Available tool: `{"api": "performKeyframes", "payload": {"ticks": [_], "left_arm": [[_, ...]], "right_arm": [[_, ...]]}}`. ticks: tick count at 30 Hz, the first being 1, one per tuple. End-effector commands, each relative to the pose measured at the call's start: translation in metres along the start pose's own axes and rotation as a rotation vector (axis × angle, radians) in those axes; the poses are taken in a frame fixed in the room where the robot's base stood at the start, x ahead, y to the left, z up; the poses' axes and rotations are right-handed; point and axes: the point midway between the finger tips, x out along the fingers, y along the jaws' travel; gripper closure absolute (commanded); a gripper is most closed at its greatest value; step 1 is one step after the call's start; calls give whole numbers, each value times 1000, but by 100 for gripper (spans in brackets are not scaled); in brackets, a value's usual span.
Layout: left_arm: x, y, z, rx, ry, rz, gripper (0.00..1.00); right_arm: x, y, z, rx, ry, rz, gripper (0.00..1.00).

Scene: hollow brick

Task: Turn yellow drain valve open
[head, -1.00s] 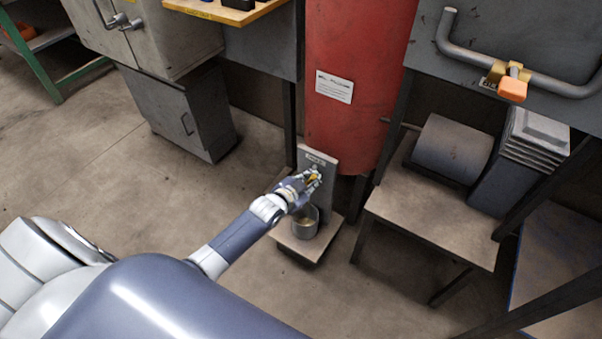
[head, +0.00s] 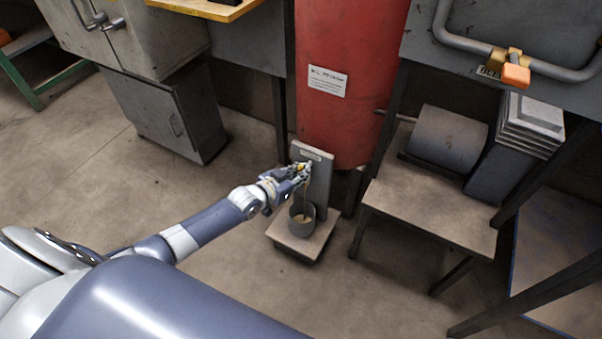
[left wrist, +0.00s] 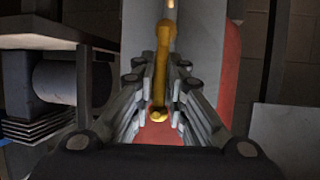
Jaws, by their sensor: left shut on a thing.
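The yellow drain valve (head: 299,167) is on a grey upright plate (head: 319,185) in front of the red tank. Only a bit of it shows in the head view, as my left gripper (head: 303,173) covers most of it. In the left wrist view the yellow lever (left wrist: 162,60) runs lengthwise between the fingers of my left gripper (left wrist: 159,80), which is shut on it. A metal pot (head: 301,218) stands below the valve with something pale inside. A thin pale line seems to run from the valve down to the pot. My right gripper is not in view.
The red tank (head: 350,60) stands behind the plate. The pot rests on a low stand (head: 318,243). A bench (head: 425,205) with a grey cylinder (head: 447,145) is on the right. A grey cabinet (head: 165,115) is on the left. Floor in front is clear.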

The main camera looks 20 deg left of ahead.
Motion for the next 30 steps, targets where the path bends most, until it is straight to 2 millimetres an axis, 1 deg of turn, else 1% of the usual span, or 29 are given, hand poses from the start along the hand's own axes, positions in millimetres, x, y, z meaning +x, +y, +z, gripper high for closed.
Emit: {"api": "performKeyframes", "payload": {"ticks": [8, 9, 10, 11, 20, 23, 26, 30], "left_arm": [[0, -2, 0, -1, 1, -2, 100], [0, -2, 0, -1, 1, -3, 80], [0, -2, 0, -1, 1, -3, 73], [0, -2, 0, -1, 1, -3, 70], [0, -1, 0, 0, 1, -1, 70], [-3, -1, 0, 0, 0, -1, 70], [-12, 0, 1, -1, 0, 0, 70], [-34, 0, 2, 0, -2, -1, 70]], "right_arm": [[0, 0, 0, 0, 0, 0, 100], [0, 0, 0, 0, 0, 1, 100], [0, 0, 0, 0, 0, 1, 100], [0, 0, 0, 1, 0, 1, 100], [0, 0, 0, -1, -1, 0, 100], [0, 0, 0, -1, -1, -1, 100], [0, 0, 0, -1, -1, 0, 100], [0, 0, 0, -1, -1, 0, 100]]}}
